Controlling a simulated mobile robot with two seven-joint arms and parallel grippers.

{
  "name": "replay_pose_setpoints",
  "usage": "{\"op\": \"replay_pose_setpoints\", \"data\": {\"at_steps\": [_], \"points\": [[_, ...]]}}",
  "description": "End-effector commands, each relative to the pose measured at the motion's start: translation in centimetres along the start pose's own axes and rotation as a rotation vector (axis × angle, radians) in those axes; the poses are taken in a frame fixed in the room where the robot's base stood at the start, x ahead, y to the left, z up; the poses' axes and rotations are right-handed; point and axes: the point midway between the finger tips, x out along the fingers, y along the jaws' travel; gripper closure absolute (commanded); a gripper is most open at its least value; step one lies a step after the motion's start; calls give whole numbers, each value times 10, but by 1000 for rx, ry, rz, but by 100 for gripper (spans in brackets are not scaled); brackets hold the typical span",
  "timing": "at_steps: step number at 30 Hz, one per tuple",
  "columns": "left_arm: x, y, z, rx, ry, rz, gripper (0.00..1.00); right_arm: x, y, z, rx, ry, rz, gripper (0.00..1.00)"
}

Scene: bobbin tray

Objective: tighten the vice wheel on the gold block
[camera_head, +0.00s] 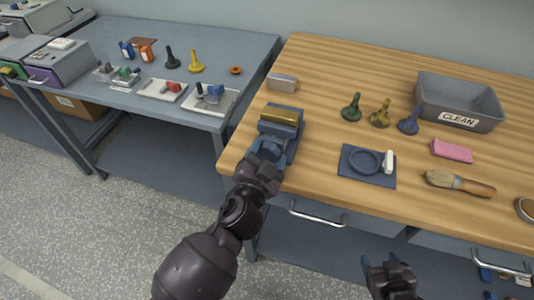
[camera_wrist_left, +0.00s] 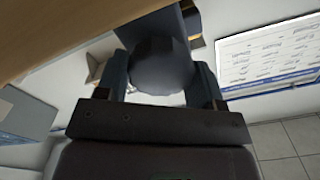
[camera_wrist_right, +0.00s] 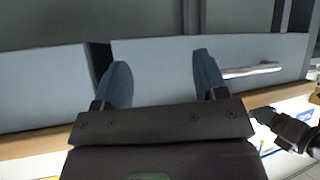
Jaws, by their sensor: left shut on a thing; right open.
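The blue vice (camera_head: 290,135) stands at the left front corner of the wooden bench. The gold block (camera_head: 281,115) sits at its top, between the jaws as far as I can see. The vice wheel (camera_head: 268,151) is at the vice's front, partly hidden by my left gripper (camera_head: 266,160). In the left wrist view the wheel (camera_wrist_left: 161,66) is a dark round shape between the fingers of my left gripper (camera_wrist_left: 164,85), which is shut on it. My right gripper (camera_head: 385,265) is open and empty in front of the bench drawers; its fingers also show in the right wrist view (camera_wrist_right: 163,80).
On the wooden bench (camera_head: 330,70) are a grey CLEAN bin (camera_head: 459,102), several coloured bobbin-like pieces (camera_head: 379,116), a blue plate with a ring (camera_head: 367,166), a pink sponge (camera_head: 452,151) and a brush (camera_head: 460,184). A drawer handle (camera_head: 317,216) juts out at the front.

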Motion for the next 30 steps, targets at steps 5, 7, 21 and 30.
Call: {"op": "replay_pose_setpoints", "data": {"at_steps": [5, 7, 21, 30], "points": [[0, 0, 2, 3, -4, 0, 62, -3, 0, 8, 1, -15, 2, 34], [0, 0, 2, 3, -4, 0, 62, -4, 0, 9, 2, -18, 2, 34], [0, 0, 2, 3, -5, 0, 35, 0, 0, 1, 0, -2, 0, 34], [0, 0, 1, 1, -2, 0, 14, 2, -1, -5, 0, 10, -1, 34]]}}
